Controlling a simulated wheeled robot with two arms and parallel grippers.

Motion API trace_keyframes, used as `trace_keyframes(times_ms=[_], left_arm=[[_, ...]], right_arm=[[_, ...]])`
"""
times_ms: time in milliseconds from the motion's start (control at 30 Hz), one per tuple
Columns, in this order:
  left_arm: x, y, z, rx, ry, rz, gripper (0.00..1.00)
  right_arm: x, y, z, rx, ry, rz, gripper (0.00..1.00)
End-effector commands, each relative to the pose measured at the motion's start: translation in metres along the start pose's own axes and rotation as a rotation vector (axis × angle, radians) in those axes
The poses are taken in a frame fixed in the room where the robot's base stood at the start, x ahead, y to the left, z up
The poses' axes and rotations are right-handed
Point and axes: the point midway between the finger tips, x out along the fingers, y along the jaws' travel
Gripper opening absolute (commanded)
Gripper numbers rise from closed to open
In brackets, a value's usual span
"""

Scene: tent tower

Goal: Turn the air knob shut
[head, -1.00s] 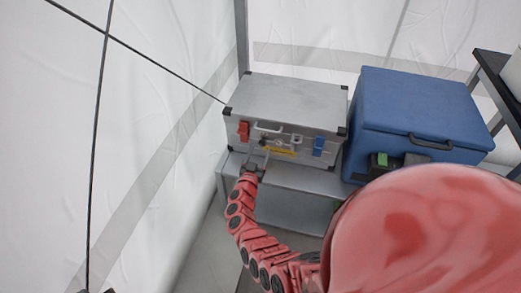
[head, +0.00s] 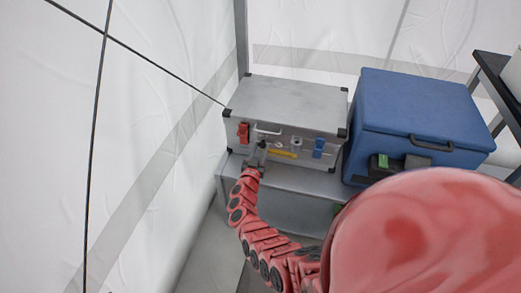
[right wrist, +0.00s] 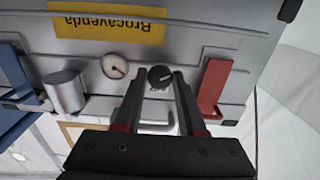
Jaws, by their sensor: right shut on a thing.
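The silver case (head: 285,98) stands on a grey bench, its front facing me. On that front is the small black air knob (right wrist: 160,77), seen in the right wrist view beside a round white gauge (right wrist: 115,66). My right gripper (head: 259,147) reaches the case front from below. In the right wrist view its two fingers (right wrist: 158,80) stand on either side of the knob and are shut on it. In the head view the gripper hides the knob. I cannot read how far the knob is turned. My left gripper is not in view.
A red latch (head: 243,132), a handle, a yellow label (head: 283,154) and a blue latch (head: 319,147) are on the case front. A blue cool box (head: 415,110) stands right of it on the bench (head: 300,180). White tent walls close the left and back.

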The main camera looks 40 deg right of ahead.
Motion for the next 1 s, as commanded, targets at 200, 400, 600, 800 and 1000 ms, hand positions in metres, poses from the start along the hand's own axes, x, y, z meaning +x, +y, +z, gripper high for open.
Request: trace_keyframes(times_ms=[200,400,600,800,1000], left_arm=[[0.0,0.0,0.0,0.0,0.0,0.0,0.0],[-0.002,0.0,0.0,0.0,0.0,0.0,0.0],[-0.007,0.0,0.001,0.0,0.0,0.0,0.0],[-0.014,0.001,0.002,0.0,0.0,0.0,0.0],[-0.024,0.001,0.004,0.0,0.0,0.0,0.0]], right_arm=[[0.0,0.0,0.001,0.007,-0.001,0.0,0.0],[-0.001,0.0,0.002,0.063,-0.002,0.0,0.0],[-0.001,0.0,0.003,0.192,-0.003,0.0,0.0],[-0.001,0.0,0.004,0.374,-0.003,0.0,0.0],[-0.001,-0.001,0.004,0.566,-0.002,0.001,0.0]])
